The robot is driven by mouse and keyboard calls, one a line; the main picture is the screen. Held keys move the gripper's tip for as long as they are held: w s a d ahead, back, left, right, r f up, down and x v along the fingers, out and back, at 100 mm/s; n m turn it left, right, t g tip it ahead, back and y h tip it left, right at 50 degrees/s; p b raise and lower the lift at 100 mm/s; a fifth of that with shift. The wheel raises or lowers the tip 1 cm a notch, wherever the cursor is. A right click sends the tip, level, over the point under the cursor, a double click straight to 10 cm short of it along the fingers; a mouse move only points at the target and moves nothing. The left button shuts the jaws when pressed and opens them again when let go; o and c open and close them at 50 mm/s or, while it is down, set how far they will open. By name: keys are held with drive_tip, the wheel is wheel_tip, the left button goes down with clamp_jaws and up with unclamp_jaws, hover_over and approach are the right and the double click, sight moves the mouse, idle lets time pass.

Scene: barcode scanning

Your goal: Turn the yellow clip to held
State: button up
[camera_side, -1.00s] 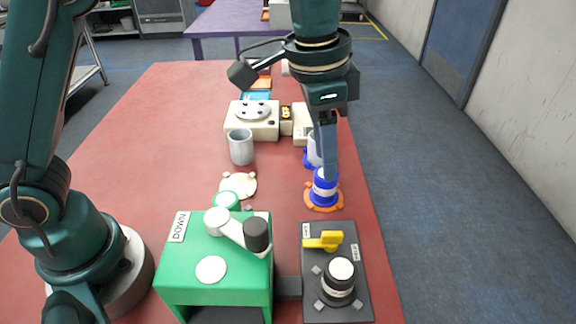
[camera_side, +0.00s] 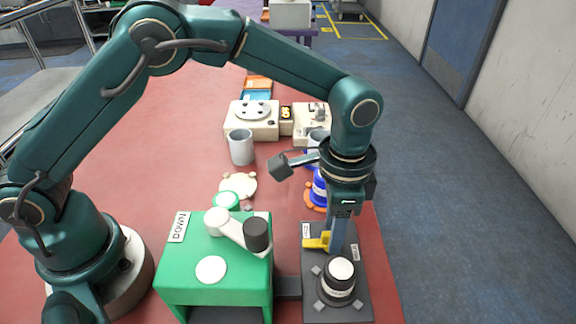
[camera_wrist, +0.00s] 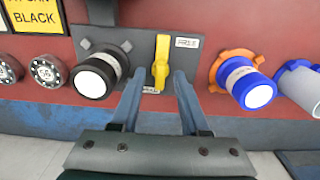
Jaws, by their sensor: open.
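The yellow clip (camera_side: 318,242) is a small lever on a dark grey plate (camera_side: 312,312), which also carries a black cylinder with a white top (camera_side: 340,270). In the wrist view the clip (camera_wrist: 161,62) stands upright in the picture, with small white labels at both its ends; their text is too small to read surely. My gripper (camera_wrist: 156,80) is open and empty, its fingers either side of the clip's lower end in the picture. In the side view my gripper (camera_side: 337,250) is low over the plate and partly hides the clip. Contact cannot be told.
A blue cylinder on an orange ring (camera_wrist: 243,82) stands just beyond the plate. A green box (camera_side: 228,275) with a white and black crank stands left of it. A grey cup (camera_side: 241,147) and cream machines (camera_side: 251,122) are farther back.

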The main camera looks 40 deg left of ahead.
clamp_jaws()
drive_tip(key=n, duration=0.4)
drive_tip(key=shift+n, duration=0.4)
drive_tip(key=n, duration=0.4)
drive_tip(key=shift+n, duration=0.3)
drive_tip(key=n, duration=0.4)
drive_tip(key=shift+n, duration=2.3)
